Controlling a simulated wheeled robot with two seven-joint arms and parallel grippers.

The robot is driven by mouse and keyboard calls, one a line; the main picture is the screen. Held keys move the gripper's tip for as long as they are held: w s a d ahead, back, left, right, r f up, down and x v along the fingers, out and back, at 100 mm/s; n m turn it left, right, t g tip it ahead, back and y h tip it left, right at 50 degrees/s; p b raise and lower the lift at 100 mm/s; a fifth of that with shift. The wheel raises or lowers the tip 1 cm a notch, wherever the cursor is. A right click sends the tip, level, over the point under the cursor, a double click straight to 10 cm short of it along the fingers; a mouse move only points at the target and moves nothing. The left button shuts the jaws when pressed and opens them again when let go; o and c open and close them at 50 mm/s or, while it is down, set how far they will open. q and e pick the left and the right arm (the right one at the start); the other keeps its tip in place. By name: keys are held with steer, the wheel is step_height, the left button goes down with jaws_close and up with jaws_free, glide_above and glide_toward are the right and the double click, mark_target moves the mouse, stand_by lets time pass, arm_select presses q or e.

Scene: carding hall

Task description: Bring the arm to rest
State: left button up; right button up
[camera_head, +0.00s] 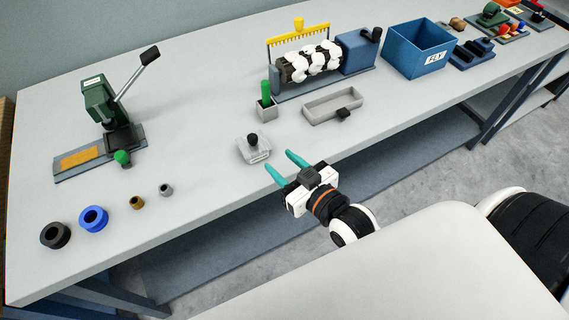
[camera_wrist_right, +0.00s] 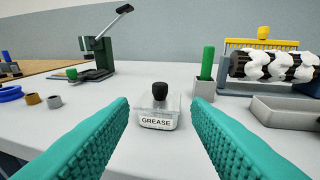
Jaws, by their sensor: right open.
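My right gripper (camera_head: 286,166) has teal fingers and is open and empty. In the head view it reaches over the front edge of the grey workbench (camera_head: 200,190). Its fingers point at a clear grease box (camera_head: 255,156) with a black knob, which stands on the bench just beyond the fingertips. In the right wrist view the grease box (camera_wrist_right: 158,113), labelled GREASE, shows between the two spread fingers (camera_wrist_right: 160,130), apart from both. My left gripper is not in view.
A green lever press (camera_head: 105,105) and several rings, one blue (camera_head: 93,218), are left. The bench middle-left is clear.

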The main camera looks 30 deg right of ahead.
steer(key=shift+f, duration=0.1)
stand_by(0.3)
steer(key=s+d+f+g+h, duration=0.3)
steer(key=s+f+g, duration=0.6)
steer(key=s+g, duration=0.4)
step_height(320, 180, down, 28)
steer(key=s, duration=0.3)
steer(key=s+d+f+g, duration=0.1)
steer(key=s+d+f, duration=0.2)
steer(key=s+f, duration=1.1)
steer(key=shift+s+f+g+h, duration=0.3)
steer(key=shift+s+f+g, duration=0.1)
steer(key=shift+s, duration=0.55)
